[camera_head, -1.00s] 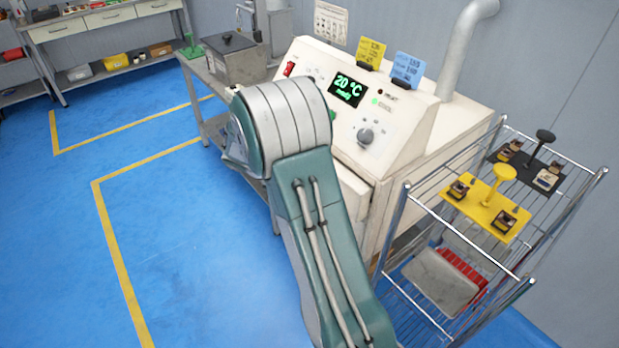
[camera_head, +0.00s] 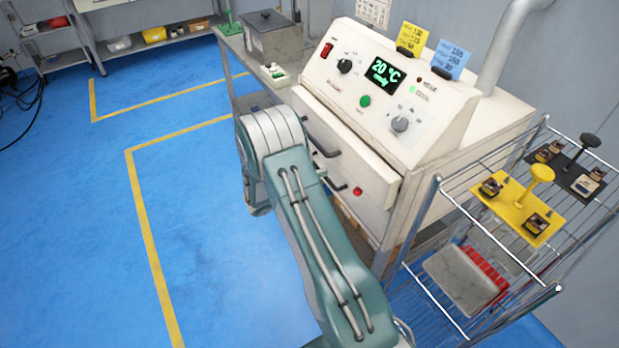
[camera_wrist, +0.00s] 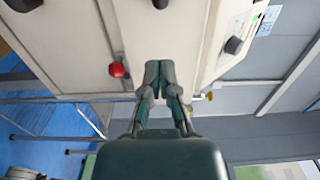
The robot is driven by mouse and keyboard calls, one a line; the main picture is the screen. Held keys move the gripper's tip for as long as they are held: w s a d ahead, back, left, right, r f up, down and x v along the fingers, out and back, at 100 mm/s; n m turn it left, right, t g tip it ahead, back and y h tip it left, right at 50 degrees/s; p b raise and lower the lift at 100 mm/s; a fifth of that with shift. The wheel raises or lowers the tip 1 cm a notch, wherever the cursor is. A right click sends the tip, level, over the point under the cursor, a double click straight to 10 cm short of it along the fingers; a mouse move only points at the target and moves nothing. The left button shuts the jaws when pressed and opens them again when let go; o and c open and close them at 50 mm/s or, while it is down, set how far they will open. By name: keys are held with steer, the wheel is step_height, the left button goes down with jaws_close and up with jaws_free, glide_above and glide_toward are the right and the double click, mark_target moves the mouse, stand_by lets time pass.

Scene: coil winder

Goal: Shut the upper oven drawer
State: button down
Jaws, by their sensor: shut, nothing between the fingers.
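The cream oven (camera_head: 430,85) stands right of centre in the head view. Its upper drawer (camera_head: 368,170) has a dark bar handle (camera_head: 324,146); its front seems to stand slightly proud of the body at the right edge, but the exact gap is unclear. In the wrist view, the drawer front (camera_wrist: 185,45) lies before my gripper (camera_wrist: 158,68). My gripper is shut and empty, its fingertips in front of that face; whether they touch is unclear. In the head view my arm hides the gripper and part of the oven front.
A red knob (camera_head: 357,190) sits low on the oven front and also shows in the wrist view (camera_wrist: 118,70). A wire rack (camera_head: 440,215) with a yellow fixture (camera_head: 515,205) stands close right of the oven. Blue floor (camera_head: 80,230) to the left is clear.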

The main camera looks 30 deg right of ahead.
mark_target(348, 161)
steer(key=d, duration=0.7)
steer(key=shift+d, duration=0.15)
steer(key=d, duration=0.5)
steer(key=a, duration=1.4)
steer(key=shift+a, duration=0.1)
